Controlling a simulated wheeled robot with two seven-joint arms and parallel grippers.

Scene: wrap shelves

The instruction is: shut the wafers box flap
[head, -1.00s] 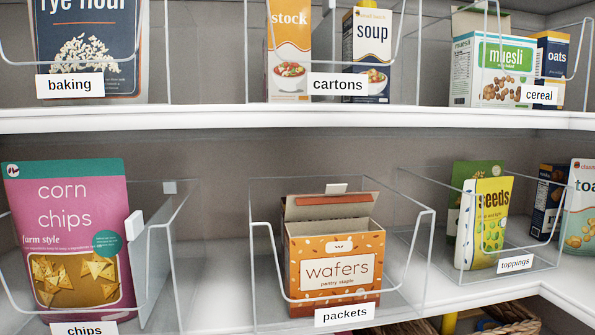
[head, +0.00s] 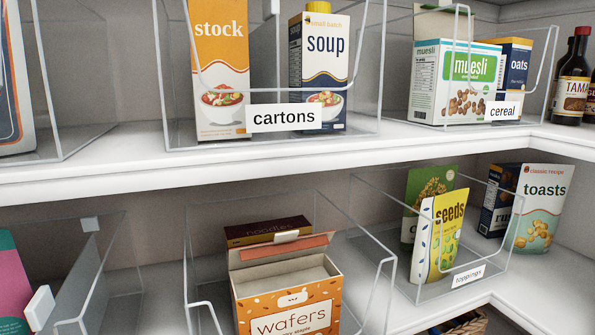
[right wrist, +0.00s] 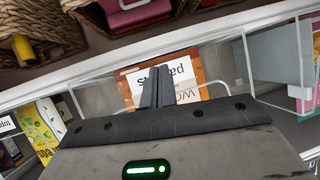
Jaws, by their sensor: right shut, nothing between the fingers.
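The orange wafers box (head: 290,293) stands in the clear packets bin on the lower shelf in the head view, its lower part cut off by the picture's edge. Its top is open, showing an empty-looking inside. The flap (head: 280,252) stands raised along the back edge, with a reddish strip on top. In the right wrist view, my right gripper (right wrist: 155,88) is shut and empty, its fingers in front of the packets label (right wrist: 172,75). The wafers box (right wrist: 193,58) shows behind them, partly hidden; I cannot tell the gap. My left gripper is not in view.
A dark noodles box (head: 268,229) stands behind the wafers box. The clear walls of the packets bin (head: 352,225) rise around both. The upper shelf edge (head: 200,176) runs above. The toppings bin (head: 408,292) stands to the right, with bare shelf between the bins.

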